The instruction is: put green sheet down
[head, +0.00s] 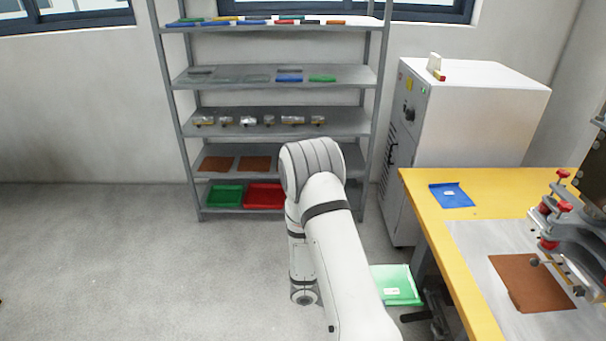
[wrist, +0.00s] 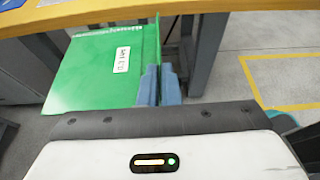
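The green sheet (wrist: 98,72) carries a white label and has a bent-up edge on its right side in the wrist view. My gripper (wrist: 158,82) has its blue fingers closed on that edge, and the rest of the sheet extends to the left. In the head view the green sheet (head: 399,287) hangs in the air beside the yellow workbench (head: 438,243), partly hidden behind my arm. The blue sheet (head: 452,195) with a white label lies on the bench's far left corner.
A brown sheet (head: 531,283) lies on the bench's grey mat, beside a machine with red knobs (head: 565,206). A shelf rack (head: 275,75) with coloured parts and trays stands behind my arm. A white cabinet (head: 465,110) stands beyond the bench. The floor at left is clear.

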